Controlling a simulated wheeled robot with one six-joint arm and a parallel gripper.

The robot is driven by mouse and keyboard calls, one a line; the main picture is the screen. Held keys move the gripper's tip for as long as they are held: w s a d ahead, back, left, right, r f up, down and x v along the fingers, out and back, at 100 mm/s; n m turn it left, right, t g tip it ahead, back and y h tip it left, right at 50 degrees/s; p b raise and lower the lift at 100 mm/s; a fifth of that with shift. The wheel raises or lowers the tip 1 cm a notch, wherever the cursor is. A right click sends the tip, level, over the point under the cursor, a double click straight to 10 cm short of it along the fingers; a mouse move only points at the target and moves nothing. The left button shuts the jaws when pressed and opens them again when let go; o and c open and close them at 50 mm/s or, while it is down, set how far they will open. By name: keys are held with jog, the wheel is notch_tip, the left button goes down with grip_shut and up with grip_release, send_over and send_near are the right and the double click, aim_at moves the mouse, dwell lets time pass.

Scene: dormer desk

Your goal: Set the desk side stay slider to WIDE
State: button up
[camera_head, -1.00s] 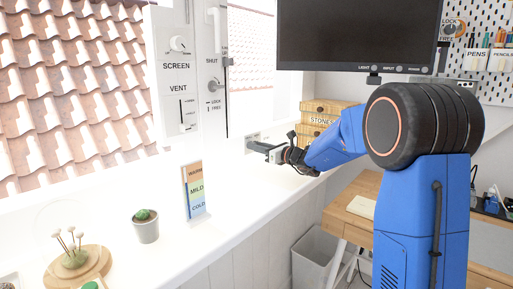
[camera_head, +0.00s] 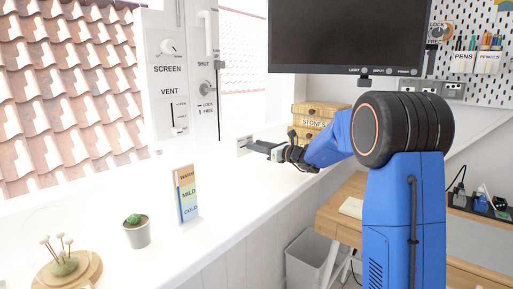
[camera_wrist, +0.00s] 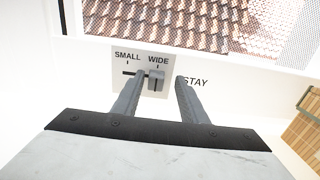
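The stay slider plate (camera_wrist: 140,72) shows in the wrist view with SMALL at its left and WIDE at its right. Its grey knob (camera_wrist: 157,80) sits under the WIDE label, with the bare slot showing to its left. My gripper (camera_wrist: 162,78) is open, its fingers pointing at the plate. The left fingertip is close beside the knob's left side; whether it touches I cannot tell. The right finger stands apart, near the word STAY. In the head view the plate (camera_head: 243,144) is low by the window, with my gripper (camera_head: 251,147) in front of it, hiding part of it.
Wooden boxes labelled STONES (camera_head: 315,122) stand just right of my gripper. The monitor (camera_head: 345,35) hangs above my arm. A small cactus pot (camera_head: 137,232) stands farther left.

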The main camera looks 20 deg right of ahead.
jog(key=shift+s, duration=0.1)
jog(key=v, duration=1.7)
jog(key=shift+d, duration=0.1)
jog(key=shift+s, duration=0.1)
